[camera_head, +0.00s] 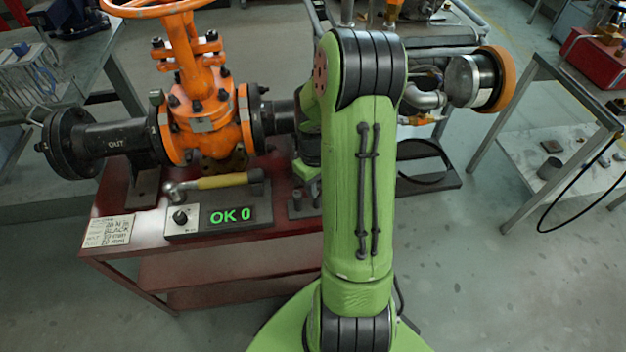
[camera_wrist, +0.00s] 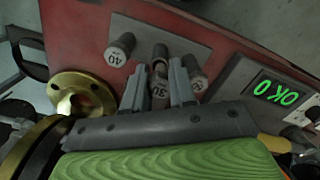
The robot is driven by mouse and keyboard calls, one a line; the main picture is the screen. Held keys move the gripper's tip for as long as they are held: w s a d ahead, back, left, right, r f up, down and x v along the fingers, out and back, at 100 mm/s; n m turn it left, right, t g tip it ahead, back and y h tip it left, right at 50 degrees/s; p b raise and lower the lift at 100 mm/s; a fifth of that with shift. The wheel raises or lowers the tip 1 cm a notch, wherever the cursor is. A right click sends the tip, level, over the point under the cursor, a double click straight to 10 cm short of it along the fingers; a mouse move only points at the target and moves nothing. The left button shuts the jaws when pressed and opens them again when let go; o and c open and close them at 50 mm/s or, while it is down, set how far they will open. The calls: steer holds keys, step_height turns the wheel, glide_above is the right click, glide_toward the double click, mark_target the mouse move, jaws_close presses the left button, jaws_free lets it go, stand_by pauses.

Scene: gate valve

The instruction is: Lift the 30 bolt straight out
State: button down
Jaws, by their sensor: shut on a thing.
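The bolt marked 30 (camera_wrist: 159,92) is between the two grey fingers of my gripper (camera_wrist: 158,88) in the wrist view, and the gripper is shut on it. Its lower part is partly hidden by the fingers. A grey holder plate (camera_wrist: 140,33) lies behind it on the red bench. A brownish round opening or end (camera_wrist: 160,51) shows just beyond the bolt. I cannot tell whether the bolt is clear of the plate. In the head view my arm hides the gripper and the held bolt.
The bolt marked 40 (camera_wrist: 119,50) and another bolt (camera_wrist: 195,72) stand on either side. A brass flange (camera_wrist: 82,97) is at the left of the wrist view. The orange gate valve (camera_head: 205,120), a yellow-handled wrench (camera_head: 222,181) and an "OK 0" display (camera_head: 230,215) are on the bench.

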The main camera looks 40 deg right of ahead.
steer(key=shift+s+d+f, duration=0.1)
steer(key=shift+d, duration=0.05)
step_height(320, 180, up, 5)
steer(key=p, duration=0.4)
